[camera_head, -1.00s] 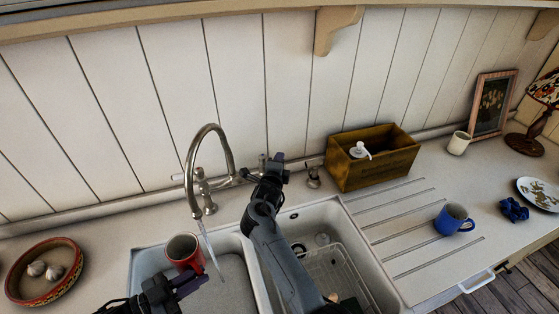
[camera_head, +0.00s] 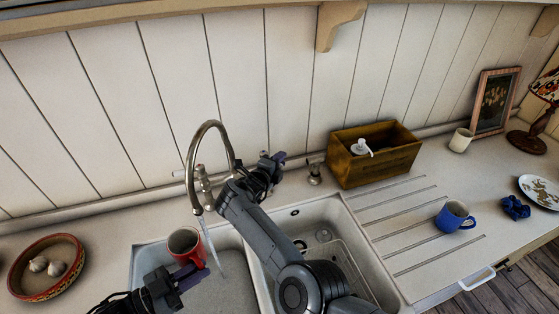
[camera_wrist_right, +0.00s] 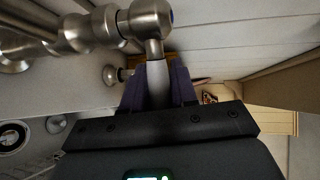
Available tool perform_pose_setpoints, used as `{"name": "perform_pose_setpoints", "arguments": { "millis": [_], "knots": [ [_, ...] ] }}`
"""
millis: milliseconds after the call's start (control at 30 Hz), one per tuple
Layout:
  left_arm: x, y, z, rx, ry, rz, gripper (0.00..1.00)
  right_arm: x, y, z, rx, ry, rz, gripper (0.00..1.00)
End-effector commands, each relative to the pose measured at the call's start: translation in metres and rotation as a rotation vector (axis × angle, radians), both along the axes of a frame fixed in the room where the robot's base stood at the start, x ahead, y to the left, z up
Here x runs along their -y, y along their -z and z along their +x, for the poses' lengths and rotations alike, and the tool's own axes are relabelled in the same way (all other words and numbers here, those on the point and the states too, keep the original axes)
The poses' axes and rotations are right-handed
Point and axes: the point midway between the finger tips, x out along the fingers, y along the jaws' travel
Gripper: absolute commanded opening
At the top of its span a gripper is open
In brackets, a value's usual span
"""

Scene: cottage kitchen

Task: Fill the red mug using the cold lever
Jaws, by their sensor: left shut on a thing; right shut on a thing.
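The red mug (camera_head: 199,258) is upright over the left sink basin, and my left gripper (camera_head: 188,277) is shut on its near side. A thin water stream (camera_head: 215,253) falls from the curved tap spout (camera_head: 190,160) and appears to pass just right of the mug; I cannot tell if any enters it. My right gripper (camera_head: 272,162) is at the tap's right side. In the right wrist view its purple fingers (camera_wrist_right: 158,85) are shut around the pale cold lever (camera_wrist_right: 157,73), below a metal joint with a blue mark. The mug's inside looks dark.
The white double sink (camera_head: 140,256) has a wire rack (camera_head: 335,265) in its right basin. A garlic bowl (camera_head: 47,268) is at the left.

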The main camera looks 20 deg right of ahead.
Motion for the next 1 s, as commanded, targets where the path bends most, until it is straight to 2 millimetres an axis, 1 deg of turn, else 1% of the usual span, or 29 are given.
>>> {"name": "perform_pose_setpoints", "arguments": {
  "millis": [33, 200, 233, 333, 367, 767, 1000],
  "knots": [
    [0.0, -0.0016, 0.0003, 0.002, 0.0, -0.002, 0.0, -0.0027, -0.0007, -0.0004, -0.001, -0.001, -0.001, 0.0],
    [0.0, -0.0017, 0.0003, 0.002, 0.0, -0.002, 0.0, -0.0037, -0.0019, -0.0001, 0.001, -0.003, -0.002, 0.0],
    [0.0, -0.0018, 0.0003, 0.002, 0.0, -0.002, 0.0, -0.0037, -0.0021, 0.0, 0.001, -0.003, -0.002, 0.31],
    [0.0, -0.0018, 0.0003, 0.002, 0.0, -0.002, 0.0, -0.0037, -0.0022, 0.0002, 0.001, -0.003, -0.002, 0.46],
    [0.0, -0.0017, 0.0003, 0.002, 0.0, -0.002, 0.0, -0.0035, -0.0022, 0.0002, 0.002, -0.003, -0.001, 0.48],
    [0.0, -0.0017, 0.0003, 0.002, 0.0, -0.002, 0.0, -0.0034, -0.0024, -0.0003, 0.002, -0.004, -0.002, 0.48],
    [0.0, -0.0017, 0.0003, 0.002, 0.0, -0.002, 0.0, -0.0109, -0.0042, -0.0063, 0.001, -0.006, -0.007, 0.48]
  ]
}}
